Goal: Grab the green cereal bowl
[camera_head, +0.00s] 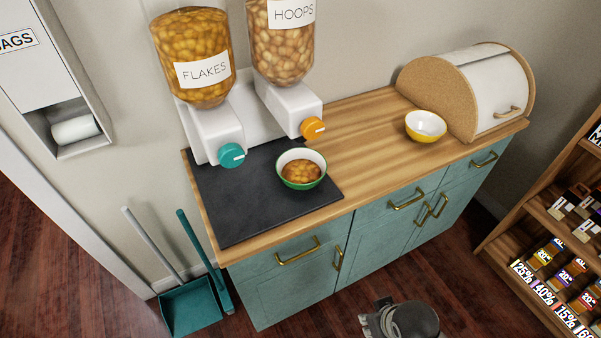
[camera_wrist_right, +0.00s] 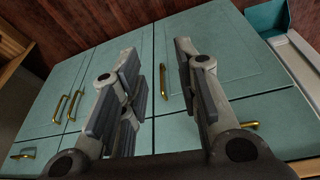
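The green cereal bowl (camera_head: 302,169) is green outside and white inside and holds orange-brown flakes. In the head view it stands upright on the dark mat (camera_head: 235,200), below the orange-knobbed HOOPS dispenser (camera_head: 290,100). My right gripper (camera_head: 373,314) is at the bottom edge of the head view, in front of the cabinet and well apart from the bowl. In the right wrist view my right gripper (camera_wrist_right: 158,60) has its fingers spread with nothing between them, facing the teal cabinet doors (camera_wrist_right: 185,85). The bowl is not in the wrist view. My left gripper is not in view.
A FLAKES dispenser (camera_head: 200,80) with a teal knob stands left of the bowl. A yellow bowl (camera_head: 426,126) and a bread box (camera_head: 490,90) are farther right on the wooden counter (camera_head: 365,140). A dustpan (camera_head: 190,307) leans at left; a shelf (camera_head: 545,230) stands right.

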